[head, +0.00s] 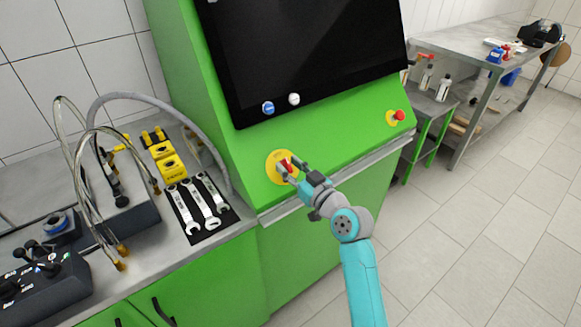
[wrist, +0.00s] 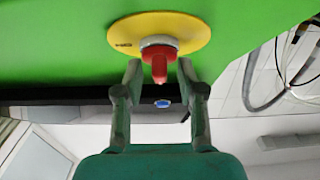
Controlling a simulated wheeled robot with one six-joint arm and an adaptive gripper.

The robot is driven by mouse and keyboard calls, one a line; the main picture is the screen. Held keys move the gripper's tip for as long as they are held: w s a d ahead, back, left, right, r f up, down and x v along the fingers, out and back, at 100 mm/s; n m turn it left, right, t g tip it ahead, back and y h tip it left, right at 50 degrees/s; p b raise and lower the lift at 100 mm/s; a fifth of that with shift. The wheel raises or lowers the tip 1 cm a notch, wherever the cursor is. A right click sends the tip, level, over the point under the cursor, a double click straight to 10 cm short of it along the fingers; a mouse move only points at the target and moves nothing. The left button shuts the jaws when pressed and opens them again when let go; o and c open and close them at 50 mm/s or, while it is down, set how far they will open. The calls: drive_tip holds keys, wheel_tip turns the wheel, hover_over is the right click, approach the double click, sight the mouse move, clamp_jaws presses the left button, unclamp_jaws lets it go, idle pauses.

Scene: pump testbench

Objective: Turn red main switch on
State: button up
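The red main switch (head: 287,165) sits on a round yellow plate (head: 274,169) on the sloped green panel, below the black screen. In the wrist view the red switch handle (wrist: 159,66) stands out from a pale collar at the middle of the yellow plate (wrist: 120,36). My gripper (head: 287,174) is at the switch. In the wrist view my gripper (wrist: 159,70) is open, with one finger on each side of the red handle. A gap shows between each finger and the handle. The handle is partly hidden by my fingers in the head view.
A red emergency button (head: 399,115) is on the panel's right. A blue button (head: 268,108) and a white button (head: 294,99) sit below the screen. Wrenches (head: 200,205), yellow parts and hoses lie on the left bench. A metal ledge (head: 335,180) runs below the panel.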

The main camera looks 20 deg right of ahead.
clamp_jaws()
drive_tip(key=shift+a+m+h, duration=0.1)
drive_tip(key=shift+m+h, duration=0.2)
drive_tip(key=shift+m, duration=0.2)
drive_tip(key=m+h, duration=0.3)
drive_tip(key=m, duration=0.1)
drive_tip(key=shift+a, duration=0.1)
drive_tip(key=m+h, duration=0.2)
drive_tip(key=m, duration=0.1)
drive_tip(key=m+g+h, duration=0.1)
drive_tip(key=m+h, duration=0.2)
drive_tip(key=m, duration=0.1)
drive_tip(key=shift+a, duration=0.15)
drive_tip(key=m+g+h, duration=0.1)
drive_tip(key=m, duration=0.1)
drive_tip(key=m+g+h, duration=0.1)
drive_tip(key=m+g, duration=0.1)
drive_tip(key=m, duration=0.1)
drive_tip(key=shift+r+h, duration=0.15)
drive_tip(key=shift+h, duration=0.25)
drive_tip(key=shift+w+m+g+h, duration=0.1)
drive_tip(key=shift+m+g+h, duration=0.4)
drive_tip(key=shift+m+g, duration=1.5)
drive_tip(key=shift+m+t, duration=0.3)
drive_tip(key=shift+m, duration=0.2)
